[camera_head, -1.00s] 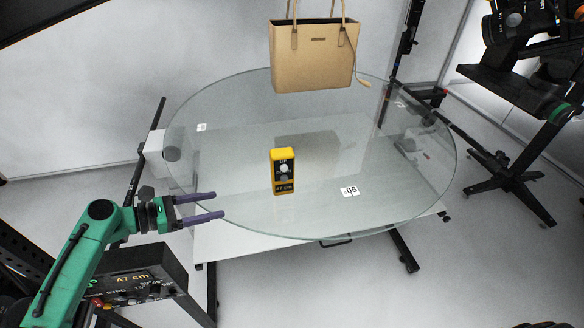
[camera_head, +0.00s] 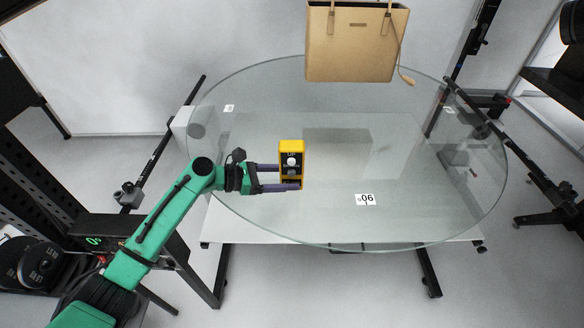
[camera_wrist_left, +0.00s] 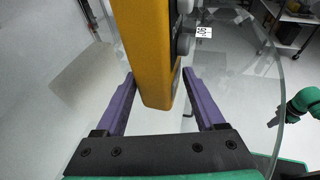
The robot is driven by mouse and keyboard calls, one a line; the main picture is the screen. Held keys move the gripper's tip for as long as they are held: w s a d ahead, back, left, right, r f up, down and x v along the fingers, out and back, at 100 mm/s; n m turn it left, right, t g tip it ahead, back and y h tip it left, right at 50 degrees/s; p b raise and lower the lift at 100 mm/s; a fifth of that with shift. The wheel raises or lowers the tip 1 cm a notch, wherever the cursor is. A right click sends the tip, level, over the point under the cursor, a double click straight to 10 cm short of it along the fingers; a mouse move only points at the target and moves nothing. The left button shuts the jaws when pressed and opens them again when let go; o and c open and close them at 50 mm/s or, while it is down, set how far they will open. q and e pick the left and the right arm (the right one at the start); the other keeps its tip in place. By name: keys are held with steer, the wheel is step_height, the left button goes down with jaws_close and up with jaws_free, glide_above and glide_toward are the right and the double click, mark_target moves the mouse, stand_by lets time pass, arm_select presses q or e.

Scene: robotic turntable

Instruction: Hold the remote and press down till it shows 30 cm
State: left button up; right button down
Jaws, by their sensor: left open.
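The yellow remote (camera_head: 291,147) stands upright on the round glass turntable (camera_head: 420,215), its two round buttons facing my head camera. Its lower part is partly hidden by my gripper, so its display cannot be read. My left gripper (camera_head: 282,177) reaches in from the left with its purple fingers at the remote's lower part. In the left wrist view the remote (camera_wrist_left: 151,50) lies between the two open fingers (camera_wrist_left: 158,92), with a gap visible beside the left finger.
A tan handbag (camera_head: 350,45) hangs or stands above the far part of the turntable. A control box with a green display (camera_head: 93,241) is at the lower left, partly behind my arm. A "90" label (camera_head: 366,199) is on the glass. The glass right of the remote is clear.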

arm_select(q)
steer(key=shift+w+d+f, duration=0.1)
steer(key=shift+d+f, duration=0.05)
steer(key=shift+d, duration=0.25)
steer(key=shift+a, duration=0.1)
steer(key=c, duration=0.8)
steer(key=shift+c, duration=0.2)
stand_by(1.2)
